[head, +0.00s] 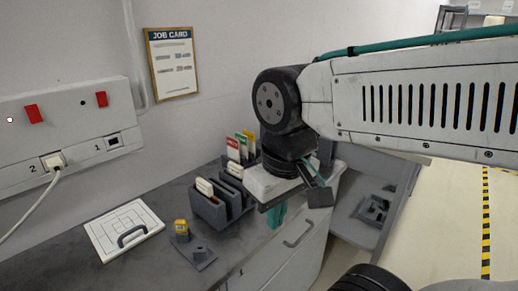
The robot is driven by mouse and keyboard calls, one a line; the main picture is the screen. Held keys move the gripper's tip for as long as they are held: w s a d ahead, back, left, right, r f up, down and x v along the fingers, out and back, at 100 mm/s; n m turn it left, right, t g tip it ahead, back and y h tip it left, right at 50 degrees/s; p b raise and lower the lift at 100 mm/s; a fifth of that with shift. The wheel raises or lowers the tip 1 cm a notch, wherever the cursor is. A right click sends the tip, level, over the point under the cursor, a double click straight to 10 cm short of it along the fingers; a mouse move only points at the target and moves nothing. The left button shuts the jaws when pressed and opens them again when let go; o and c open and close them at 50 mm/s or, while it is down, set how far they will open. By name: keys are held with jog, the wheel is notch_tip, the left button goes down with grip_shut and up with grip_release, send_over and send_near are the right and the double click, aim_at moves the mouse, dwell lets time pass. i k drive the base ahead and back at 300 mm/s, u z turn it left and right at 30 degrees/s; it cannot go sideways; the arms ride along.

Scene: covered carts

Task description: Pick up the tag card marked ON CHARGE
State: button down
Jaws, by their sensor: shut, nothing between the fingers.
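Several tag cards stand in a dark holder at the back of the grey counter: a red-topped card (233,147), a green-topped card (241,142) and a yellow-topped card (250,141). Their lettering is too small to read, so I cannot tell which is marked ON CHARGE. My gripper (275,217) points down, shut and empty, over the counter's front edge. It is in front of and to the right of the cards, apart from them. My wrist may hide part of the counter behind it.
A dark slotted rack (208,211) with pale-topped items stands left of my gripper. A yellow item (181,227) sits by a small grey stand. A white panel (103,231) with a handle lies at left. A socket box (65,127) and a job card (171,62) are on the wall.

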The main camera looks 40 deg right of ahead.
aim_at(251, 136)
jog(key=z, duration=0.15)
jog(key=k, duration=1.3)
jog(key=z, duration=0.05)
jog(key=i, duration=0.4)
jog(key=z, duration=0.65)
jog(key=i, duration=1.4)
jog(key=u, duration=0.8)
